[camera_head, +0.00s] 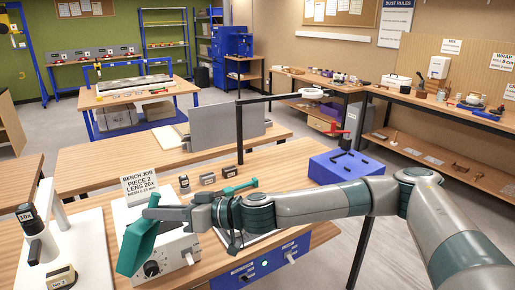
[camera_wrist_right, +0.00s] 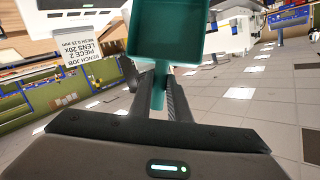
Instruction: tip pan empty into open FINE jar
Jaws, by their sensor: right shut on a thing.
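My right gripper (camera_head: 190,214) is shut on the handle of a teal pan (camera_head: 138,246), which hangs steeply tilted at the left, in front of a white control box. In the right wrist view the gripper (camera_wrist_right: 160,92) pinches the handle, and the pan (camera_wrist_right: 165,32) extends away from it. The pan's inside there looks plain teal, with no contents that I can make out. I cannot identify the FINE jar. Several small dark labelled items (camera_head: 207,179) stand behind my right wrist, their labels too small to read. My left gripper is not in view.
A stand marked 10x (camera_head: 33,232) is at the left, near a small labelled item (camera_head: 61,277). A blue box (camera_head: 347,167) sits at the right. A black lamp arm (camera_head: 239,132) rises behind.

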